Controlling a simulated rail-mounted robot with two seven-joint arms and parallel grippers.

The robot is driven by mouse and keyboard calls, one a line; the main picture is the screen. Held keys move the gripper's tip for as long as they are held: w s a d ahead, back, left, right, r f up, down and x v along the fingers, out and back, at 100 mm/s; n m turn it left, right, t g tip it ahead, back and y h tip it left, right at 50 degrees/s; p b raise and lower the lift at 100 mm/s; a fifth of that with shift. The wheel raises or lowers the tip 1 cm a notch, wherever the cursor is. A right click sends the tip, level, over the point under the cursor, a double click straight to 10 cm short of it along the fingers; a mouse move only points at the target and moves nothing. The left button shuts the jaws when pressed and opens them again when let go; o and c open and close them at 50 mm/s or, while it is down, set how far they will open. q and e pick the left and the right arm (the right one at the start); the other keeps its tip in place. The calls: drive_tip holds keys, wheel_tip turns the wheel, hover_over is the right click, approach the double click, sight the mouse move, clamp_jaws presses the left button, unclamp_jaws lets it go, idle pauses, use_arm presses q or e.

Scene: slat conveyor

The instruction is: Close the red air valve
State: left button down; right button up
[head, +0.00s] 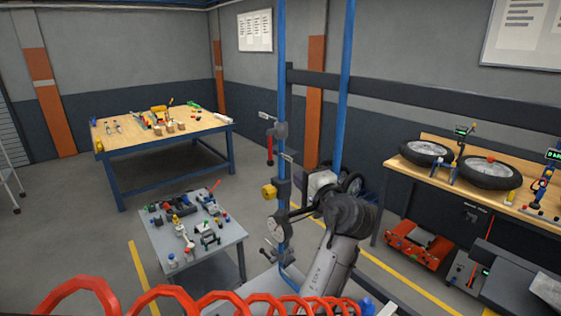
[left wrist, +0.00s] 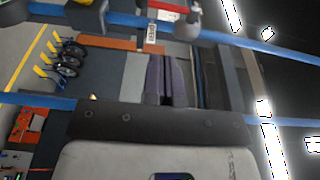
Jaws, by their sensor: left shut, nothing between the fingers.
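The red air valve's lever (head: 268,150) hangs down beside the left blue pipe, below a grey valve body (head: 278,131). In the left wrist view, the red lever (left wrist: 170,5) is at the top edge, partly cut off, along the blue pipe. My left gripper (head: 322,182) is right of and a little below the lever in the head view, where its fingers are hard to make out. In the left wrist view my left gripper's fingers (left wrist: 164,62) are together and empty, pointing toward the pipe, apart from the lever. My right gripper is out of view.
A yellow fitting (head: 269,191) and a round gauge (head: 280,229) sit lower on the pipe. A second blue pipe (head: 347,80) stands to the right. A red coiled hose (head: 210,302) crosses the bottom. A low grey table (head: 229,234) holds small parts at left.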

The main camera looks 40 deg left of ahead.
sight(271, 153)
use_arm(q)
drive_tip(key=p+x, duration=0.3)
drive_tip(key=x, duration=0.9)
drive_tip(key=shift+w+a+p, duration=0.15)
drive_tip(key=shift+a+p, duration=0.1)
drive_tip(key=shift+p, duration=0.05)
drive_tip(key=shift+w+a, duration=0.3)
drive_tip(key=shift+a, duration=0.3)
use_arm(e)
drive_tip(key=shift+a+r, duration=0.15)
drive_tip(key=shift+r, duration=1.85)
use_arm(q)
drive_tip(key=shift+f, duration=0.1)
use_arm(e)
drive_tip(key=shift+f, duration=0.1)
